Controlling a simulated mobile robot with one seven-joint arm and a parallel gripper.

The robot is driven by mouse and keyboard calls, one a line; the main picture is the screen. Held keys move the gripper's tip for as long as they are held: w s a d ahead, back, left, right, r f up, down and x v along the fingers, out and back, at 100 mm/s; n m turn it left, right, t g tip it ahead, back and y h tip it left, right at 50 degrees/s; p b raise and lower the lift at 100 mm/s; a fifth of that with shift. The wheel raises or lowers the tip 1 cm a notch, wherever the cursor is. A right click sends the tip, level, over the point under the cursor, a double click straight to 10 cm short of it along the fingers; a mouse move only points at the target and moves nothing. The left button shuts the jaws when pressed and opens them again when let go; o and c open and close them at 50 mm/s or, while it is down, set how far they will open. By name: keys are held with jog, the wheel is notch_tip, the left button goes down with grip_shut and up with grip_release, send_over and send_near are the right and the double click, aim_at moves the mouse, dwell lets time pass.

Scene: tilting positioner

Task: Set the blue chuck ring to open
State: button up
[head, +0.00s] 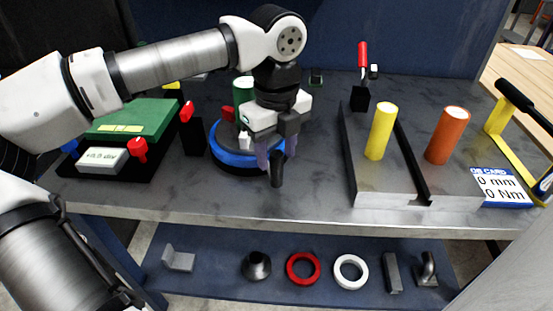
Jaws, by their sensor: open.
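The blue chuck ring (229,157) circles the base of a dark round chuck on the grey bench, left of centre. A green cylinder (243,90) stands at the chuck behind my gripper, with a small red part to its left. My gripper (275,163) points down at the front right of the ring, its fingers apart. A dark handle-like piece (278,170) shows between or just in front of the fingers; I cannot tell whether they touch it. My gripper and wrist hide the right side of the chuck.
A grooved block (372,178) with a yellow cylinder (381,131) and an orange cylinder (447,135) is at the right. A red-handled lever (362,62) stands behind it. Loose parts lie on the lower shelf (215,285).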

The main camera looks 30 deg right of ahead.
notch_tip(320, 180, up, 11)
dwell(0.6)
